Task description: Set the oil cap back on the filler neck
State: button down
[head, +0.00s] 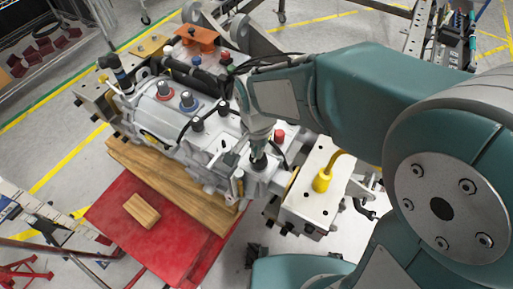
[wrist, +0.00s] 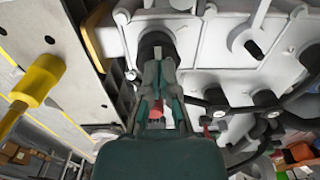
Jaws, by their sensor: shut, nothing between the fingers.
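My gripper (head: 256,148) points down at the near right end of the grey engine casing. In the wrist view its fingers (wrist: 158,66) are together with nothing between them, and their tips are right at a dark round part (wrist: 154,42). The same dark part (head: 258,165) shows just under the fingertips in the head view. It sits upright on the casing, where the cap and neck would be one above the other; I cannot tell cap from neck. Whether the fingertips touch it is unclear, since they cover part of it.
A pale metal block (head: 312,206) with a yellow plug (head: 322,180) and cable stands close to the right. Black hoses and red-topped fittings (head: 279,135) crowd the casing. A red platform (head: 180,235) bearing a small wooden block (head: 142,210) lies in front.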

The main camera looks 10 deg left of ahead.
jog(key=shift+r, duration=2.95)
jog(key=shift+d+r, duration=0.1)
jog(key=shift+d, duration=0.05)
jog(key=s+d+r+n+t, duration=0.1)
jog(key=s+d+r+t, duration=0.1)
jog(key=d, duration=0.4)
jog(key=s+d+r+n+t, duration=0.1)
jog(key=s+d+r+n, duration=0.1)
jog(key=d, duration=0.5)
jog(key=s+d+r+n+t, duration=0.1)
jog(key=s+d+r+t, duration=0.1)
jog(key=d, duration=0.5)
jog(key=shift+s+r+n+t, duration=0.3)
jog(key=shift+s+r, duration=0.5)
jog(key=shift+s, duration=0.45)
